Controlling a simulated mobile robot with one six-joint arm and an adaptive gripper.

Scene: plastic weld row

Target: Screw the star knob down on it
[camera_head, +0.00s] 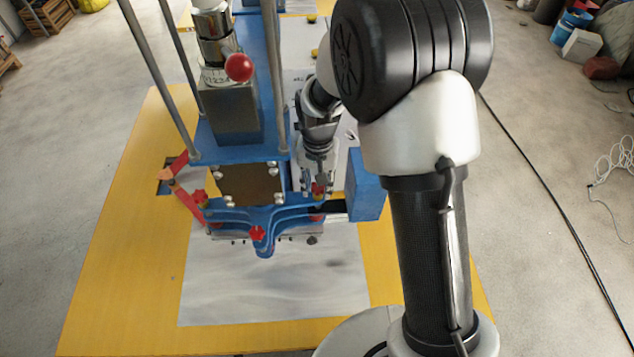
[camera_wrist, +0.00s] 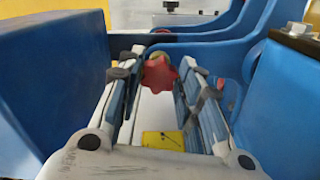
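The blue press frame (camera_head: 230,215) carries red star knobs along its front: a left knob (camera_head: 200,196), a front knob (camera_head: 258,234) and a right knob (camera_head: 318,190). My gripper (camera_head: 317,183) reaches down to the right knob. In the wrist view a red star knob (camera_wrist: 158,74) sits between the fingertips of my gripper (camera_wrist: 160,70). The knob's stem and seat are hidden.
A blue block (camera_head: 367,188) stands close right of my gripper, and it fills the left of the wrist view (camera_wrist: 50,80). Vertical grey rods (camera_head: 152,70) and a red ball handle (camera_head: 239,67) rise above the press. The yellow table (camera_head: 110,280) is clear at the front left.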

